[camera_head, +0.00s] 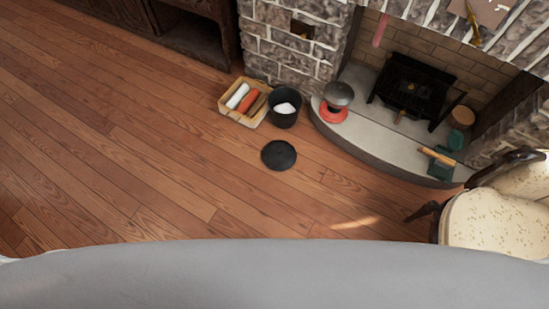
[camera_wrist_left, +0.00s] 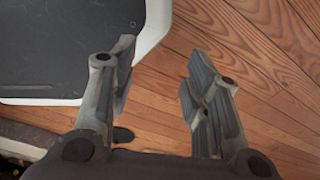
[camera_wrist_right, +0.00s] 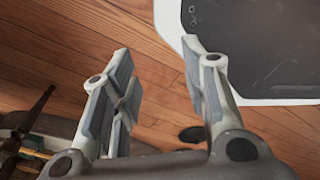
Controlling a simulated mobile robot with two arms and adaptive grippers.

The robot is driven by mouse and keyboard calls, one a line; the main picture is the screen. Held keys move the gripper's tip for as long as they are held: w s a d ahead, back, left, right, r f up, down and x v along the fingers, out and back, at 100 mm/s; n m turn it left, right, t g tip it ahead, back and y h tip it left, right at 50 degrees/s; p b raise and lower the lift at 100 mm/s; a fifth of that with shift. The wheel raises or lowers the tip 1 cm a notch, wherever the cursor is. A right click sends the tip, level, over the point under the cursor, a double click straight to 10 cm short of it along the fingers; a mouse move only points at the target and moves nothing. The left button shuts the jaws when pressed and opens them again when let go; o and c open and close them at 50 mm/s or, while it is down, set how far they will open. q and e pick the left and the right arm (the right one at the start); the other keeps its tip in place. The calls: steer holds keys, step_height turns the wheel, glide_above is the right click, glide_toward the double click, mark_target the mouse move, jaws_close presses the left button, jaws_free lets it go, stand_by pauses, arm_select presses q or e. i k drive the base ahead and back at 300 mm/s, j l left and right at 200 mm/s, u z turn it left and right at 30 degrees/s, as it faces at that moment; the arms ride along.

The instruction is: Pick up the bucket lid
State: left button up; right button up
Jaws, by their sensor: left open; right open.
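The bucket lid (camera_head: 279,155) is a flat black disc lying on the wooden floor. The black bucket (camera_head: 285,120) stands open just above it in the head view, with something white inside. A dark round shape, likely the lid (camera_wrist_right: 192,135), shows in the right wrist view beside a finger. A dark oval at the left wrist view's lower left is too unclear to name. My left gripper (camera_wrist_left: 160,62) is open and empty, with floor between its fingers. My right gripper (camera_wrist_right: 156,58) is open and empty too. Neither gripper shows in the head view.
A wooden tray (camera_head: 225,110) with rolled items stands left of the bucket. A stone hearth (camera_head: 375,145) with a red ring (camera_head: 333,113) and a fireplace lies to the right. A cream chair (camera_head: 490,225) stands at lower right. The floor left of the lid is clear.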

mark_target(278, 156)
steer(key=i+l, duration=0.35)
steer(key=i+l+u, duration=0.7)
steer(key=l, duration=0.3)
